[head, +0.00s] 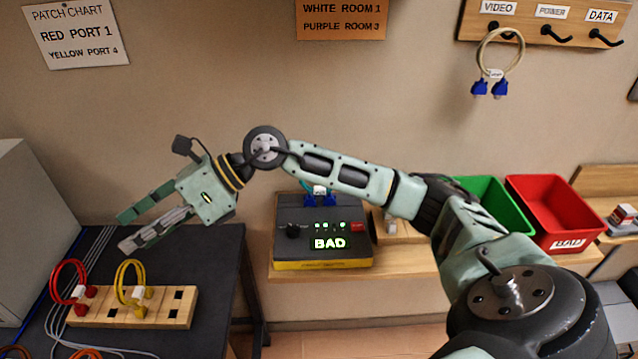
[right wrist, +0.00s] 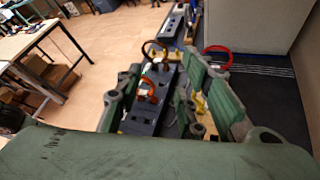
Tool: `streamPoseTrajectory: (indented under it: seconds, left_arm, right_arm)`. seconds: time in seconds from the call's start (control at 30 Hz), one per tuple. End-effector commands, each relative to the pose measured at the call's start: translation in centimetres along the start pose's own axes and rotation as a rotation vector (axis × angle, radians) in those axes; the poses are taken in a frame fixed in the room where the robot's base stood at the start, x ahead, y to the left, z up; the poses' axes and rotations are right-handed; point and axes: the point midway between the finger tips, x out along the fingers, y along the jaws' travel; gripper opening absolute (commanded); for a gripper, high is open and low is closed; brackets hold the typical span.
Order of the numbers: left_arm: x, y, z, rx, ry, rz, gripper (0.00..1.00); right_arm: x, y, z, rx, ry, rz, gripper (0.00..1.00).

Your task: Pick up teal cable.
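A cable with a teal loop and blue connectors (head: 319,199) is at the top of the tester box (head: 322,262), whose display reads BAD. My right arm crosses in front of it and hides most of its loop. My right gripper (head: 127,231) is well left of the tester, over the dark table. Its fingers are apart with nothing between them, and they also show apart in the right wrist view (right wrist: 172,100). My left gripper is not in view.
A wooden port block (head: 115,316) with red and yellow cables sits on the dark table below my right gripper. A green bin (head: 497,205) and a red bin (head: 552,215) stand right of the tester. A pale cable (head: 520,50) hangs on the hook board.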

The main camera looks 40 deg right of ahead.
Motion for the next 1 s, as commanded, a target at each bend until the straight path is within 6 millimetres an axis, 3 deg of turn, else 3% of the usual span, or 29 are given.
streamPoseTrajectory:
  seconds: [0.03, 0.17, 0.23, 0.3, 0.4, 0.5, 0.6, 0.67, 1.0]
  left_arm:
    - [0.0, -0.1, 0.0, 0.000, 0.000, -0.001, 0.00]
    - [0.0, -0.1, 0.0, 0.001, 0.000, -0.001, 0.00]
    - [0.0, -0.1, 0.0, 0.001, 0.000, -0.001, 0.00]
    - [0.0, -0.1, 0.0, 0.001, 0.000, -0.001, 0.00]
    - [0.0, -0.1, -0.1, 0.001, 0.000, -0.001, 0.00]
    - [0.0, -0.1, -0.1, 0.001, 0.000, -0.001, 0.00]
    - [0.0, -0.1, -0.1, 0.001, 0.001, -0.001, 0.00]
    - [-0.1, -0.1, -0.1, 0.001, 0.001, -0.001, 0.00]
    - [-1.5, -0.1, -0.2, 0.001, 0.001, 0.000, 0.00]
  right_arm:
    - [-2.2, -2.4, -1.1, -0.071, 0.122, -0.073, 0.35]
    - [-9.6, -8.0, -4.3, -0.176, 0.446, -0.253, 0.35]
    - [-14.9, -10.5, -5.6, -0.188, 0.611, -0.354, 0.35]
    - [-20.5, -12.2, -6.5, -0.174, 0.759, -0.447, 0.35]
    - [-27.6, -13.2, -7.2, -0.125, 0.923, -0.552, 0.35]
    - [-32.5, -13.1, -7.7, -0.068, 1.029, -0.619, 0.35]
    - [-35.2, -12.8, -8.0, -0.032, 1.085, -0.651, 0.35]
    - [-35.8, -12.8, -8.3, -0.020, 1.101, -0.659, 0.35]
    - [-35.0, -14.6, -11.2, -0.016, 1.106, -0.657, 0.35]
